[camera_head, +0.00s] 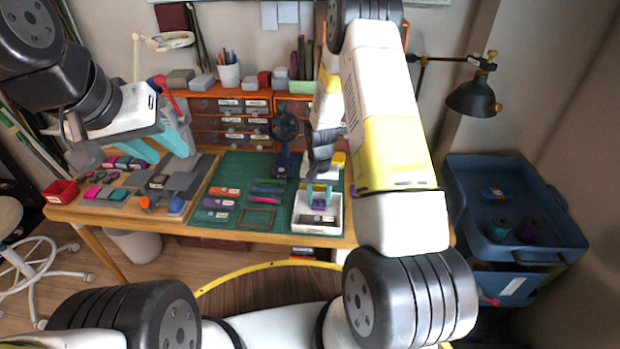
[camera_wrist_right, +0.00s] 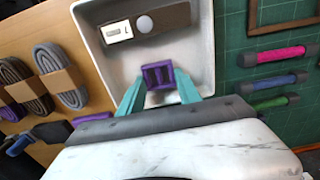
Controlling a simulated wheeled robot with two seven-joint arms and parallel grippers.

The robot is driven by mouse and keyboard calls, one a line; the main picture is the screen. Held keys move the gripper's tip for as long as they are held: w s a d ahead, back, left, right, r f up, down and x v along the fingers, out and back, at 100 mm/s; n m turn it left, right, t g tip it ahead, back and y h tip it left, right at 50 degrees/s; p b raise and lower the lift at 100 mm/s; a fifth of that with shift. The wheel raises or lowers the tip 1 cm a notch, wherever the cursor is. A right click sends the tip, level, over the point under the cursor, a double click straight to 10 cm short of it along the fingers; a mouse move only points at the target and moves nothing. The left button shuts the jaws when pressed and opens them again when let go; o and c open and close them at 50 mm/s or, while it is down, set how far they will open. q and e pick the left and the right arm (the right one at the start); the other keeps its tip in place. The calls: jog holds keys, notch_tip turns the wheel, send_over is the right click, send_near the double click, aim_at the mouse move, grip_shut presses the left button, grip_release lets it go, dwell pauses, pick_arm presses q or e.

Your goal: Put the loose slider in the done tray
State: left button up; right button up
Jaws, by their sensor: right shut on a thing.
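The loose slider is a small purple piece with dark slots; in the right wrist view the slider (camera_wrist_right: 158,76) sits between my fingertips. My right gripper (camera_wrist_right: 158,92) is shut on it. A white tray (camera_wrist_right: 203,50), which I take for the done tray, lies under and around the slider in that view; I cannot tell whether the slider touches its floor. In the head view my right gripper (camera_head: 319,194) is over the white tray (camera_head: 301,222) at the mat's right end. My left gripper (camera_head: 166,150) is over the left of the table, its teal fingers apart and empty.
A grey-brown piece with a white label (camera_wrist_right: 148,24) lies at the tray's far side. Coiled cords (camera_wrist_right: 60,78) lie left of the tray. Coloured rods (camera_wrist_right: 275,78) and a brown frame (camera_wrist_right: 282,12) lie on the green mat (camera_wrist_right: 236,86) to the right.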

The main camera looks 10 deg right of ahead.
jog(key=o, duration=1.2)
notch_tip(320, 180, up, 8)
jog(key=shift+r, duration=0.1)
jog(key=s+r+n+t+y, duration=0.1)
jog(key=s+r, duration=0.2)
jog(key=r, duration=0.7)
jog(key=s+r+t, duration=0.2)
jog(key=s+r, duration=0.2)
jog(key=r, duration=0.6)
jog(key=s+r+n+t, duration=0.1)
jog(key=s+r, duration=0.3)
jog(key=s, duration=0.2)
jog(key=s+a+r+n+t, duration=0.1)
jog(key=s+r, duration=0.2)
jog(key=s, duration=0.3)
jog(key=s+a+r+t+y, duration=0.1)
jog(key=s+r, duration=0.3)
jog(key=s, duration=0.2)
jog(key=shift+a+r+n, duration=0.2)
jog(key=shift+r+n, duration=0.15)
jog(key=shift+n, duration=0.05)
